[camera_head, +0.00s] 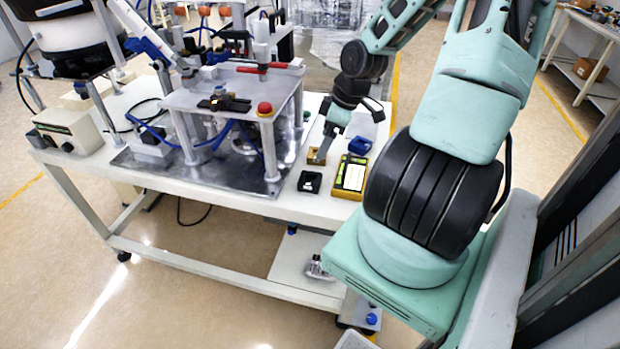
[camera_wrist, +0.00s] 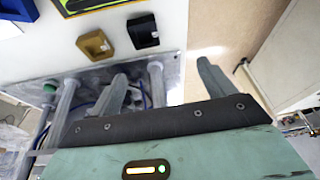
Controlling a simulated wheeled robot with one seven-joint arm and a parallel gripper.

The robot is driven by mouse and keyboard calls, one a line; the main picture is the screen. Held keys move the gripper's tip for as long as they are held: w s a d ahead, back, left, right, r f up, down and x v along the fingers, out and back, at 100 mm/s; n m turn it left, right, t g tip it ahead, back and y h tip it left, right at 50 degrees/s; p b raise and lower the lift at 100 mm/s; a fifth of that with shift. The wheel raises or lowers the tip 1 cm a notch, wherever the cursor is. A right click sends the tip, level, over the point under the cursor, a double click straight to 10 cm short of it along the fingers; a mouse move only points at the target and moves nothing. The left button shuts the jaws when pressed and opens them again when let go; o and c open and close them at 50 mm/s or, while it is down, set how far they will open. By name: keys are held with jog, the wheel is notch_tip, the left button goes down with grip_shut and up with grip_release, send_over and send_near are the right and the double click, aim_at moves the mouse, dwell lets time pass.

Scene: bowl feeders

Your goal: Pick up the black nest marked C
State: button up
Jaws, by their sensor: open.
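The black nest (camera_head: 310,182) lies flat on the white table, left of the yellow-and-black meter, near the front edge. It also shows in the wrist view (camera_wrist: 143,31), beside a brown-gold nest (camera_wrist: 95,45). No letter C is legible on it. My gripper (camera_wrist: 161,72) is open, and nothing shows between its two fingers. In the wrist view the black nest appears beyond the fingertips, between their directions, apart from them. In the head view my gripper hangs over the table behind the black nest.
The yellow-and-black meter (camera_head: 351,174) and a blue nest (camera_head: 359,146) stand close to the right. A metal fixture stand (camera_head: 230,105) with a red button rises to the left. The table's front edge is close to the black nest.

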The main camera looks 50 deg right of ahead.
jog(key=s+d, duration=0.1)
jog(key=d, duration=0.2)
jog(key=b, duration=0.3)
send_near(309, 181)
jog(key=shift+s+a+f+t, duration=0.1)
jog(key=shift+a+f+t, duration=0.1)
jog(key=shift+f, duration=0.15)
jog(key=shift+s+a+f+t, duration=0.1)
jog(key=shift+f+t, duration=0.1)
jog(key=shift+f, duration=0.2)
jog(key=shift+x, duration=3)
jog(key=shift+w+d, duration=0.1)
jog(key=c, duration=1.2)
